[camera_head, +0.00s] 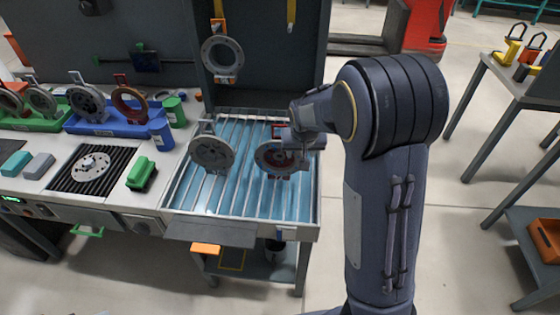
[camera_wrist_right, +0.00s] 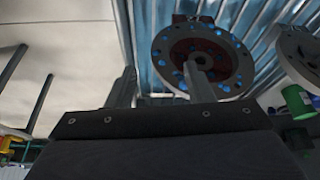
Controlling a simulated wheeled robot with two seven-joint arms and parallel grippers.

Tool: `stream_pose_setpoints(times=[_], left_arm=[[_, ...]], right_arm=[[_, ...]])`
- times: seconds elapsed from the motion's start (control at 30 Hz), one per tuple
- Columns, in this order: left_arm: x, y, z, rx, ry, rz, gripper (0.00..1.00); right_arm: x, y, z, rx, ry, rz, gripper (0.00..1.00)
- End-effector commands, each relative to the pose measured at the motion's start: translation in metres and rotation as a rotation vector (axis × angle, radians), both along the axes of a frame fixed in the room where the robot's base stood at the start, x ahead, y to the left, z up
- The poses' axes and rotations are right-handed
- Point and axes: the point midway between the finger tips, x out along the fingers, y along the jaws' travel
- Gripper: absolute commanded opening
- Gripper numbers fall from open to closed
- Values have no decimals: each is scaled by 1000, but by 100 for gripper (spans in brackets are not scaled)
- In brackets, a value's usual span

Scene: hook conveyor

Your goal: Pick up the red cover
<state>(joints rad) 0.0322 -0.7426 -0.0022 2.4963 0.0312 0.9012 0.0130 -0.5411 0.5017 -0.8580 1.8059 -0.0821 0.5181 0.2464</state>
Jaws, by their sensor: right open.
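A round cover with a dark red centre, a grey rim and a red handle, the red cover (camera_head: 267,159), stands in the slatted blue tray in the head view. It also shows at the top of the right wrist view (camera_wrist_right: 206,46), beyond the fingers. My right gripper (camera_head: 300,149) is at the cover's right side in the head view, partly hidden by my own wrist. In the wrist view the two fingers of my right gripper (camera_wrist_right: 163,80) are apart, with one finger overlapping the cover's centre. I cannot tell whether they touch it. My left gripper is not in view.
A grey cover (camera_head: 211,152) stands left of the red cover in the slatted tray (camera_head: 245,204). Another red-centred cover (camera_head: 131,104) stands in the blue rack (camera_head: 98,125). A ring-shaped part (camera_head: 222,57) hangs from a hook above. Open floor lies right of the tray.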

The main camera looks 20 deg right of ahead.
Motion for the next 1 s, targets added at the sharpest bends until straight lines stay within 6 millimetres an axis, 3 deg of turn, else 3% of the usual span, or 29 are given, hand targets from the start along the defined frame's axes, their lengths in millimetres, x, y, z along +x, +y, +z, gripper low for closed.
stream_pose_setpoints(times=[0.4,0.7,1.0], left_arm=[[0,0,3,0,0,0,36],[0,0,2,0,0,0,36],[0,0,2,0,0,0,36]], right_arm=[[20,-7,-52,3,3,-1,48],[22,-7,-57,4,1,0,48],[22,-7,-57,4,1,0,10]])
